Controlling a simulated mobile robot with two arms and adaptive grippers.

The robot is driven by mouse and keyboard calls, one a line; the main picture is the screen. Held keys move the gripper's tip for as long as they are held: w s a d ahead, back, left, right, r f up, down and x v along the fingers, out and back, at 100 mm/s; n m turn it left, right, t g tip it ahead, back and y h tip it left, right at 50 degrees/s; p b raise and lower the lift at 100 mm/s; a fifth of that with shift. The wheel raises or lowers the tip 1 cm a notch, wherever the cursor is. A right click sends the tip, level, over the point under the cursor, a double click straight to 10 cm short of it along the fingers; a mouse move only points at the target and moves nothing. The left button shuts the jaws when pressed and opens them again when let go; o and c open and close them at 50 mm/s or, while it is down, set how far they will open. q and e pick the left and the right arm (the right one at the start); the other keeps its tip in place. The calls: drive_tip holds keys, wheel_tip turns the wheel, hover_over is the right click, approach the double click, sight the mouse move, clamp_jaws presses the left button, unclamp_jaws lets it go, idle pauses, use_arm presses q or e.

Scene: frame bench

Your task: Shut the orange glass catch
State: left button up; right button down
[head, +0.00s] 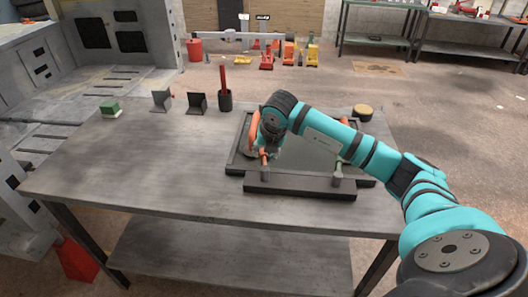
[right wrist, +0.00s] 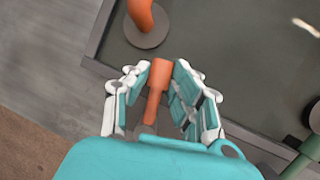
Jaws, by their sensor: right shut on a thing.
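A dark frame (head: 300,184) holding a grey-green glass pane (head: 303,157) lies on the workbench. The orange catch (right wrist: 158,78) is a slim orange lever at the frame's near edge; its lower part also shows in the head view (head: 264,160). My right gripper (right wrist: 161,82) has its fingers closed around this lever, with the lever's end visible between them. In the head view my right gripper (head: 266,148) reaches down over the frame's left part. A green catch (head: 338,168) stands further right on the near edge, clear of the gripper. My left gripper is out of view.
A curved orange piece (head: 254,130) on a round grey base stands beyond the gripper. A dark cup with a red-handled tool (head: 224,98), a green block (head: 110,108) and a round tan-topped piece (head: 363,112) stand on the bench. The bench's left half (head: 140,160) is mostly clear.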

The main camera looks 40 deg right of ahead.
drive_tip(key=shift+d, duration=0.1)
drive_tip(key=c, duration=1.1)
unclamp_jaws()
drive_tip(key=v, duration=1.2)
drive_tip(key=shift+s, duration=0.1)
